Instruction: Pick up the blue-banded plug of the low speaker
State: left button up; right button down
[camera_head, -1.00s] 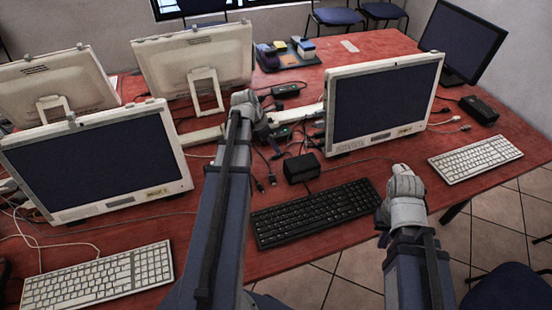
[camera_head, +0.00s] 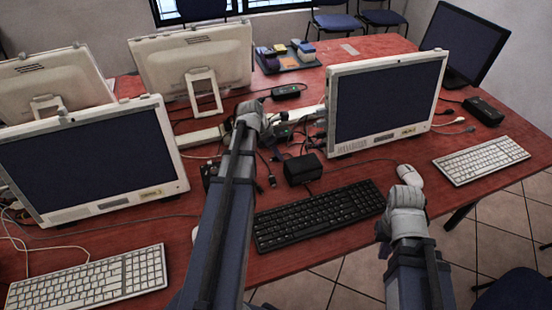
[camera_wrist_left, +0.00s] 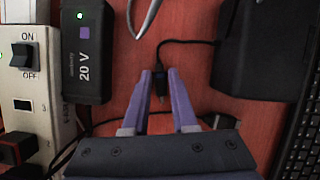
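A small dark plug (camera_wrist_left: 161,82) on a thin black cable lies on the red table in the left wrist view. My left gripper (camera_wrist_left: 160,73) is open, with its two purple fingers either side of the plug and gaps visible; no contact can be made out. A blue band cannot be made out on the plug. The cable runs up, then right to a black box (camera_wrist_left: 262,55); I cannot tell if this is the low speaker. In the head view my left gripper (camera_head: 248,115) hides the plug. My right gripper (camera_head: 405,197) is over the table's front right; its fingers are unclear.
A black "20 V" adapter (camera_wrist_left: 87,50) and a white power strip (camera_wrist_left: 25,90) lie left of my left gripper. A black box (camera_head: 303,169) and black keyboard (camera_head: 318,214) lie right of my left arm. A white mouse (camera_head: 409,175) is by my right gripper. Monitors stand around.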

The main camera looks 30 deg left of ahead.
pick_arm(q)
grip_shut()
dwell(0.5)
notch_tip(320, 180, up, 10)
jog(key=p, duration=1)
jog(key=shift+c, duration=0.8)
grip_release()
grip_shut()
